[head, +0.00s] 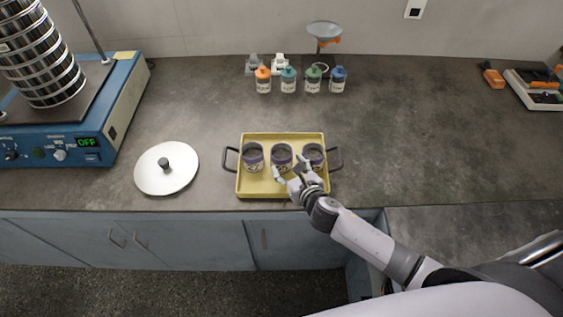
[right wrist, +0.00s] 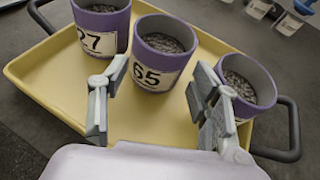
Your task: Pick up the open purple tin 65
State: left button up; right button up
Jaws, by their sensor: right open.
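The open purple tin 65 (right wrist: 150,76) is filled with grey grains and stands upright on a yellow tray (head: 240,188). It is the middle of three tins, and it also shows in the head view (head: 281,152). My right gripper (head: 291,171) is open and empty at the near side of this tin. In the right wrist view its two fingers (right wrist: 157,90) are spread apart, with tin 65 just beyond and between their tips. Its label faces the gripper. My left gripper is not in view.
Purple tin 27 (head: 253,157) stands left of tin 65, and another purple tin (head: 314,152) stands close on the right. The tray has dark side handles. A round lid (head: 150,181) and the sieve shaker (head: 118,115) are left. Several bottles (head: 288,82) stand behind.

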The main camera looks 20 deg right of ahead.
aim_at(286, 164)
jog(key=b+x, duration=0.3)
jog(key=x, duration=0.2)
jog(key=shift+a, duration=0.1)
jog(key=shift+r, duration=0.1)
jog(key=c, duration=0.9)
jog(key=shift+o, duration=0.2)
